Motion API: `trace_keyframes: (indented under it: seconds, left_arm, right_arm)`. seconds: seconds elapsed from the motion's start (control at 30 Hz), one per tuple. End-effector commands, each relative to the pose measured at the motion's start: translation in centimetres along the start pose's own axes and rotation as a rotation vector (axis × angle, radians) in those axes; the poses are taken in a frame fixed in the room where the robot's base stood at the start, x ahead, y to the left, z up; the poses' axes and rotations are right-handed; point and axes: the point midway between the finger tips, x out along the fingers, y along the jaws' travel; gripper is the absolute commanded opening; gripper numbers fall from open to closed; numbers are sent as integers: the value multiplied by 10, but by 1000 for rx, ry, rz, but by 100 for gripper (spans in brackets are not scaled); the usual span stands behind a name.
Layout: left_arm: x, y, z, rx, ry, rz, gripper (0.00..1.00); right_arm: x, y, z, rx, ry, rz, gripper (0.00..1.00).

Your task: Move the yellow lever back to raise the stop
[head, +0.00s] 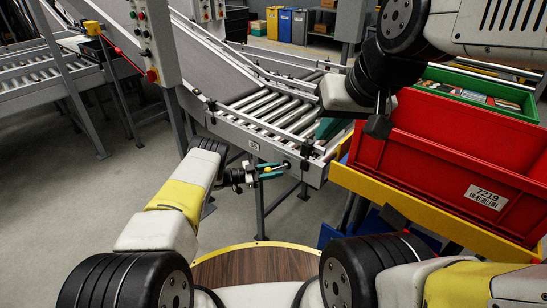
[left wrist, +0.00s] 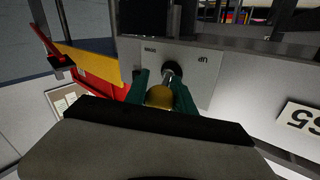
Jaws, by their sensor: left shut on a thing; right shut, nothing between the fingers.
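The lever's yellow knob (head: 267,170) is at the side of the roller conveyor's near end. My left gripper (head: 272,171) is shut on it, with a teal finger on each side. In the left wrist view the yellow knob (left wrist: 159,96) sits between the teal fingers, and its metal rod (left wrist: 172,71) runs to a grey plate (left wrist: 205,80) with small markings, too small to read surely. A small black upright piece (head: 306,148) stands at the conveyor's end; I cannot tell whether it is the stop. My right gripper (head: 329,129) is shut and empty above the conveyor's end.
The roller conveyor (head: 232,125) slopes up behind. A red crate (head: 440,165) on a yellow-edged stand (head: 425,212) is at the right, with a green crate (head: 480,84) behind. A control post (head: 150,40) with buttons stands at the left. The floor at left is clear.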

Motion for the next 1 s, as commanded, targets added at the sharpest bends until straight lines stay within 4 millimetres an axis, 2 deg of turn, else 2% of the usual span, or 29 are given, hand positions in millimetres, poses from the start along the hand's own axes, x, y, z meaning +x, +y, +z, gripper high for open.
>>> trace_keyframes:
  seconds: [0.17,0.2,0.3,0.67,0.77,1.0]
  left_arm:
    - [1,0,0,-1,1,0,0]
    - [1,0,0,-1,1,0,32]
    - [1,0,0,-1,1,0,52]
    - [-3,0,0,0,0,-1,52]
    - [-15,-1,0,0,-1,-3,52]
    - [-56,0,0,-1,1,-2,52]
  right_arm:
    - [0,0,0,0,0,0,0]
    - [0,0,0,0,0,0,0]
    - [0,0,0,0,0,0,0]
    - [0,0,0,0,0,0,0]
    - [0,0,0,0,0,0,0]
    - [0,0,0,0,0,0,0]
